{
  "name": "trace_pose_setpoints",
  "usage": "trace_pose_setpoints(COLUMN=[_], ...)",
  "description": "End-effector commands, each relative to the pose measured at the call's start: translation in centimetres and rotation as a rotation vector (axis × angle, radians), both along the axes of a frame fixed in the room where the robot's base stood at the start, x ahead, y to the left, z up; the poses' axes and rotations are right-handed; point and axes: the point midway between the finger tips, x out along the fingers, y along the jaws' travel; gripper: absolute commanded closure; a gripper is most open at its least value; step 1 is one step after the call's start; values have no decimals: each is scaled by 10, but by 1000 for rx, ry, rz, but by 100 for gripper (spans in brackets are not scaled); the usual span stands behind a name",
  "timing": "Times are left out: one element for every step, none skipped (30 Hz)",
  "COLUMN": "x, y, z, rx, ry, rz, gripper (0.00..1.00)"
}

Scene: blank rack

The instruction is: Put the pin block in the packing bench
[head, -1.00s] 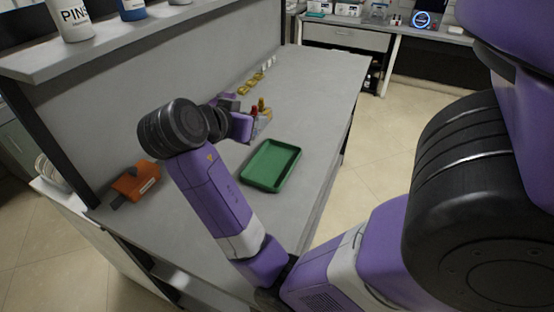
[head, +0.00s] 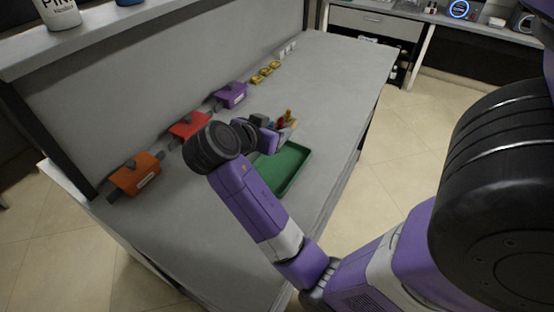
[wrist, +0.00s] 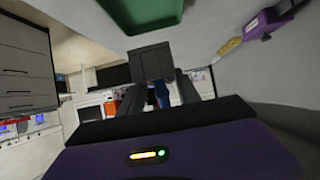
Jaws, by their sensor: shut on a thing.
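My gripper (head: 280,128) is above the grey bench (head: 340,85), at the far end of the green tray (head: 288,175). It is shut on what looks like the pin block (head: 289,122), which has gold and red upright parts in the head view. In the wrist view the fingers of my gripper (wrist: 156,88) hold a dark grey block (wrist: 152,62), and the tray (wrist: 137,12) shows at the top. My arm hides part of the tray. I cannot tell how far the block is above the bench, or which bench is the packing bench.
Orange (head: 135,175), red (head: 188,127) and purple (head: 230,95) blocks stand along the bench's back panel. Several small yellow pieces (head: 265,72) lie beyond them. A shelf with bottles (head: 57,12) overhangs the back left. The bench's right side is clear.

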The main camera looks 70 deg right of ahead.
Motion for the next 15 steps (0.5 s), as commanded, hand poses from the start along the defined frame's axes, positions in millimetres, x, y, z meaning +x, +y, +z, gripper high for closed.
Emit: trace_pose_setpoints(x=[-1,-1,-1,-1,0,-1,0,0,0,0,0,0,0,0,0], y=[0,0,0,0,0,0,0,0,0,0,0,0,0,0,0], z=[-13,-20,-29,-36,-42,-49,-54,-58,-62,-65,-67,-69,-71,-73,-77], rx=[1,1,2,2,2,1,1,0,0,0,-1,-1,-1,-1,-1], ry=[8,8,6,6,7,5,4,3,3,2,2,2,1,1,1], rz=[1,1,0,1,2,1,0,1,1,0,0,0,0,0,0], gripper=[100,100,100,100,100,100,100,100,100,100,100,100,100,100,100])
